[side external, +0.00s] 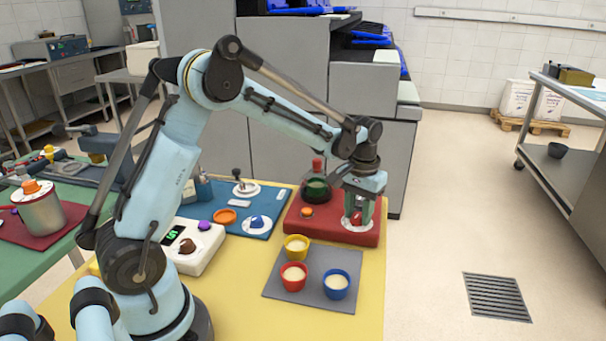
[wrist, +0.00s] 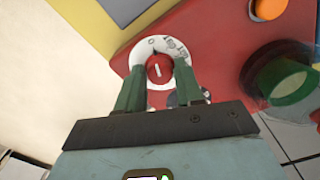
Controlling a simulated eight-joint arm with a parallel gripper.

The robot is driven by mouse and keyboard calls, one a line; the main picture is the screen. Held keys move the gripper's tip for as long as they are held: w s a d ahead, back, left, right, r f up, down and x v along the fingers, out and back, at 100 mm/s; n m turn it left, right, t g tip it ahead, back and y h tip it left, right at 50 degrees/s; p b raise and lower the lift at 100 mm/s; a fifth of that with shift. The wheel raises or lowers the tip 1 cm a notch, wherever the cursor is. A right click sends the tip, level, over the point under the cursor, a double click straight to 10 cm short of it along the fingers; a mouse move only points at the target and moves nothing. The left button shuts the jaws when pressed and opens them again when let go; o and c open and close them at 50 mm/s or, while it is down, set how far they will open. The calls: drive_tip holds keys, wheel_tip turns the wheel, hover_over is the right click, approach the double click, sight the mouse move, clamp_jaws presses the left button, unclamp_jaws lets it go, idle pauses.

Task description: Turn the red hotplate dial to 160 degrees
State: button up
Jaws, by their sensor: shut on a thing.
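The red hotplate (side external: 325,237) sits on the yellow table, at its far right edge in the side view. Its red dial (wrist: 158,69) sits on a white round scale (wrist: 144,48) and shows in the wrist view between my fingers. The dial bears a white line. The scale's numbers are too small and partly covered to read. My gripper (wrist: 156,75) points down over the dial, shut on it, with one green finger on each side. In the side view my gripper (side external: 356,213) stands at the right end of the hotplate and largely hides the dial.
A glass vessel with green content (side external: 316,187) stands on the hotplate beside my gripper, close to an orange knob (side external: 307,211). A grey mat (side external: 270,291) with yellow, red and blue cups lies in front. A blue board (side external: 262,227) and a white device (side external: 203,254) are to the left.

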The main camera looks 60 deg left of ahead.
sight(358, 215)
drive_tip(key=m, duration=0.6)
idle(0.3)
drive_tip(key=shift+m, duration=0.5)
drive_tip(key=o, duration=1)
wheel_tip(358, 215, up, 12)
drive_tip(key=shift+r, duration=0.1)
drive_tip(key=s+d+f+n+t, duration=0.1)
drive_tip(key=s+d+t, duration=0.1)
drive_tip(key=s, duration=0.3)
drive_tip(key=s+d+n+t, duration=0.1)
drive_tip(key=s+d+t, duration=0.1)
drive_tip(key=s, duration=0.3)
drive_tip(key=s+d+f+t, duration=0.1)
drive_tip(key=s+d+t, duration=0.1)
drive_tip(key=s, duration=0.4)
drive_tip(key=shift+d+f+n+t, duration=0.1)
drive_tip(key=shift+f+n+t, duration=0.3)
drive_tip(key=shift+t, duration=0.2)
